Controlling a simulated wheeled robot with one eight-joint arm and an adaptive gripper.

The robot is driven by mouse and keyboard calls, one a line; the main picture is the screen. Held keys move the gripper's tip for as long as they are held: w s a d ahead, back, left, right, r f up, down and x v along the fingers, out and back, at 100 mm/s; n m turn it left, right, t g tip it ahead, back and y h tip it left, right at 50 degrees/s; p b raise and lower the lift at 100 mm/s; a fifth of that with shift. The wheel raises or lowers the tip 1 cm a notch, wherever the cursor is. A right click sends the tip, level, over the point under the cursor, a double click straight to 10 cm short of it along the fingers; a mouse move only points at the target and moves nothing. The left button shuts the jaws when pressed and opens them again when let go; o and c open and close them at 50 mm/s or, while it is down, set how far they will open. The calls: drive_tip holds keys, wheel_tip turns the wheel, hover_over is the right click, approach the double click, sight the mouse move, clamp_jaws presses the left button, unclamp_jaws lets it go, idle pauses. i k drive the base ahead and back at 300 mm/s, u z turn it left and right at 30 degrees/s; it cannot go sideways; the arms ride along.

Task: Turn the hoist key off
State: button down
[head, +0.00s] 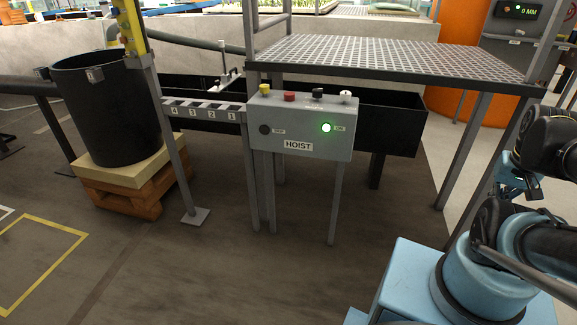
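The grey hoist control box (301,124) stands on legs in the middle of the head view, with a HOIST label on its front. On its top are a yellow button (265,89), a red button (289,97), a black knob (317,93) and a small pale metal piece (346,96). The key is too small to single out for sure among these last two. A green lamp (326,127) on the front is lit; a second round lamp (264,129) is dark. My gripper (522,187) seems to be the dark end of my folded arm at right, well apart from the box; its fingers are unclear.
A grated platform (395,57) overhangs just behind and right of the box, with a slanted leg (463,150) on its right. A black bin (108,110) stands on a wooden pallet (135,186) at left. The floor before the box is clear.

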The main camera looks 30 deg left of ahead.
sight(264, 88)
drive_tip(key=u, duration=0.05)
drive_tip(key=k, duration=0.1)
drive_tip(key=u, duration=1.45)
drive_tip(key=i, duration=1)
